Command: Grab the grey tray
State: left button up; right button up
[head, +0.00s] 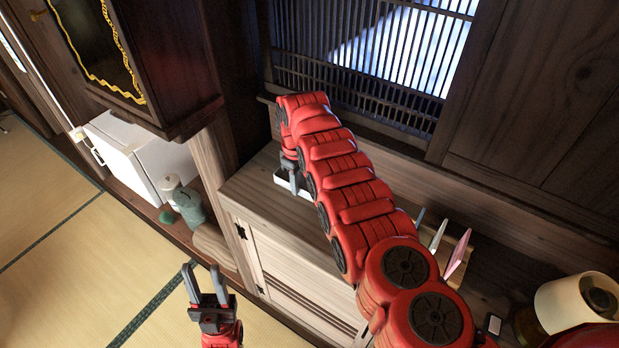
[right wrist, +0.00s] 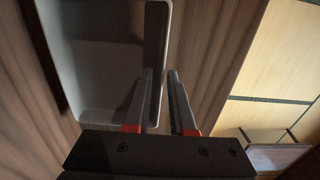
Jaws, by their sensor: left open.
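The grey tray (right wrist: 95,95) fills the upper left of the right wrist view, a shallow rectangular box with pale walls. In the head view a pale edge of the tray (head: 296,186) shows on the wooden cabinet, mostly hidden by my right arm. My right gripper (right wrist: 161,72) is at the tray's side wall, one finger over its inside and the other just outside. The fingers are a little apart; whether they press on the wall cannot be made out. My left gripper (head: 204,270) is open and empty in front of the cabinet, away from the tray.
The wooden cabinet (head: 238,182) stands below a lattice window (head: 375,62). Thin coloured upright things (head: 458,252) and a cream roll-like object (head: 577,300) are at the right. A white box (head: 120,155) and a green bottle (head: 188,208) are at the left. Tatami (head: 60,285) is clear.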

jog(key=shift+s+a+r, duration=0.1)
jog(key=shift+a, duration=0.05)
grip_shut()
dwell(0.9)
